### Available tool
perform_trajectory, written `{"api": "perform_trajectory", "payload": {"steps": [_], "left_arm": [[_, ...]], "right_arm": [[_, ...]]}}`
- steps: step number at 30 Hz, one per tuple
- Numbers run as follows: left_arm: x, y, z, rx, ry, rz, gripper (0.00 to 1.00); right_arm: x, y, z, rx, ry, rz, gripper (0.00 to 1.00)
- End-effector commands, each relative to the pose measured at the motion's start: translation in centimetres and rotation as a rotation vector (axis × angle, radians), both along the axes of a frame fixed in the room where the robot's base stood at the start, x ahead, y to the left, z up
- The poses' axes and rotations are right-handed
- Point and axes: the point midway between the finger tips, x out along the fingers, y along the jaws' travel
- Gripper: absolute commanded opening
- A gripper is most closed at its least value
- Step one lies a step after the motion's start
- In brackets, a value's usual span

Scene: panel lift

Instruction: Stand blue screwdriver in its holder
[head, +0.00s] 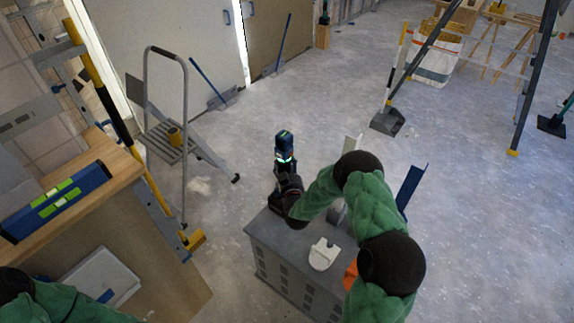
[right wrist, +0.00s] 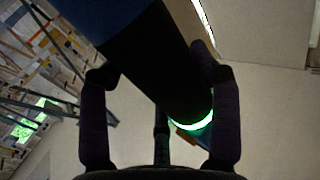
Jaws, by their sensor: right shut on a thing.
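The blue screwdriver (head: 284,142), with a dark body and a glowing green ring, stands roughly upright in my right gripper (head: 285,174), above the far left of a grey cabinet. In the right wrist view the screwdriver (right wrist: 150,55) runs slantwise between the dark fingers of my right gripper (right wrist: 160,115), its green ring near the right finger. My left gripper is out of the head view; only my left arm's green sleeve shows at the bottom left.
A wooden bench (head: 120,168) with a blue level (head: 55,203) is at left. A step stool (head: 168,140) stands behind. Open floor lies beyond the cabinet.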

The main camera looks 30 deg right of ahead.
Motion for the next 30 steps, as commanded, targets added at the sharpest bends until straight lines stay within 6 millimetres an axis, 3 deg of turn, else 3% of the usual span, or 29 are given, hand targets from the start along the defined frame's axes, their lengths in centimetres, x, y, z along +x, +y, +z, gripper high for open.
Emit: {"api": "perform_trajectory", "payload": {"steps": [11, 30], "left_arm": [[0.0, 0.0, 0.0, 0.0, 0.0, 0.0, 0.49], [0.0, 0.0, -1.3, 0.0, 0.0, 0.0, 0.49]], "right_arm": [[0.1, -0.1, 0.4, -0.004, -0.009, -0.001, 0.04], [0.2, -0.1, -1.0, -0.004, -0.009, -0.001, 0.04]]}}
